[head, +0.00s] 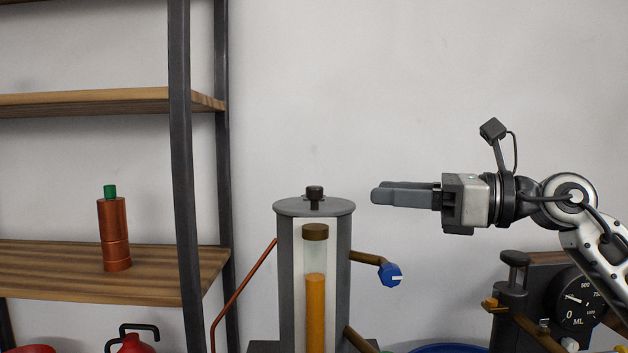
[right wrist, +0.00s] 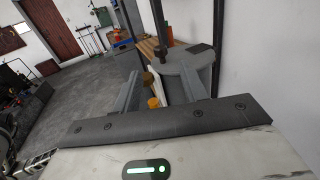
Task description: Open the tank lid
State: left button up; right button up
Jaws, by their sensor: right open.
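The tank (head: 285,290) is a grey upright cylinder with a sight tube of orange liquid in its front. Its flat grey lid (head: 290,207) lies on top, with a dark knob (head: 314,194) standing at its middle. My right gripper (head: 374,195) is level, pointing left, just right of the lid and about knob height, apart from it. It is open and empty. In the right wrist view the lid (right wrist: 185,72) and knob (right wrist: 168,38) show beyond the open fingers (right wrist: 167,90). My left gripper is not in view.
A blue valve knob (head: 390,275) sticks out at the tank's right, below my gripper. A shelf rack (head: 180,150) with a copper bottle (head: 114,235) stands at the left. A dial gauge (head: 575,300) is at the lower right. The wall space above the lid is clear.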

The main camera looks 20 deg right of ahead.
aim_at(314, 188)
jog(key=p+x, duration=0.2)
jog(key=x, duration=0.9)
jog(key=shift+w+a, duration=0.2)
jog(key=shift+a, duration=0.15)
grip_shut()
